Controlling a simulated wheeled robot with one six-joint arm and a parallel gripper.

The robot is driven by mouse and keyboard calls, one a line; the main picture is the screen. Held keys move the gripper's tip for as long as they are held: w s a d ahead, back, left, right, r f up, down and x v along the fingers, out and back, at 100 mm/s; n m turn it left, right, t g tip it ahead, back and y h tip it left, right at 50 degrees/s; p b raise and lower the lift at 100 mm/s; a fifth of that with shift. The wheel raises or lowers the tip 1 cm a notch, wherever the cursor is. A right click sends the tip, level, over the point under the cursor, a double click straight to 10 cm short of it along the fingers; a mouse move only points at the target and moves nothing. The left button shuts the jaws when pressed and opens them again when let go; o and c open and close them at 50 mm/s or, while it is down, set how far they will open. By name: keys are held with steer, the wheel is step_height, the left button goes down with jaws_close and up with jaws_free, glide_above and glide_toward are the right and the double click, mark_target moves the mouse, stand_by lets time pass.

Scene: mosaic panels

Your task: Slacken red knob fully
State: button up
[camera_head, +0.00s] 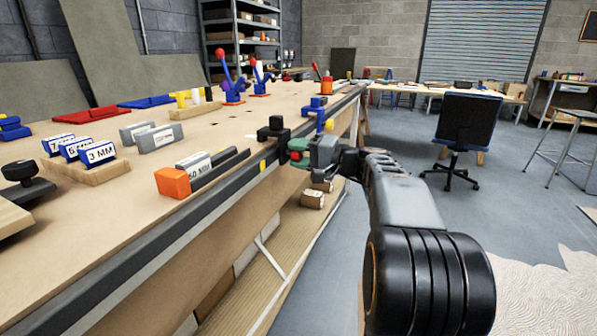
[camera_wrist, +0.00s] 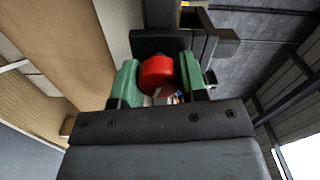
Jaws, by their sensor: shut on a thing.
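The red knob (camera_wrist: 157,75) shows in the wrist view as a round red part between the two green finger pads of my gripper (camera_wrist: 160,82). The pads sit on either side of it, and my gripper is shut on it. In the head view my gripper (camera_head: 299,151) is at the front edge of the workbench, beside a black clamp-like block (camera_head: 273,131) on the edge rail. Only a small bit of red shows there; the fingers hide the rest of the knob. How far the knob is turned cannot be told.
The workbench (camera_head: 215,128) carries an orange block (camera_head: 173,182), labelled blocks (camera_head: 97,154) and a blue clamp (camera_head: 314,107) beyond my gripper. A black rail (camera_head: 190,208) runs along its front edge. An office chair (camera_head: 463,130) stands to the right, with open floor between.

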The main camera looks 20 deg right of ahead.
steer(key=n+b, duration=0.2)
steer(key=shift+f+b, duration=0.25)
steer(key=shift+b, duration=0.1)
steer(key=shift+r+n+b, duration=0.2)
steer(key=shift+n+b, duration=0.7)
steer(key=shift+b, duration=0.05)
steer(key=o, duration=0.9)
steer(key=shift+r, duration=0.1)
steer(key=p+v, duration=0.3)
steer(key=v, duration=1.1)
steer(key=shift+a, duration=0.15)
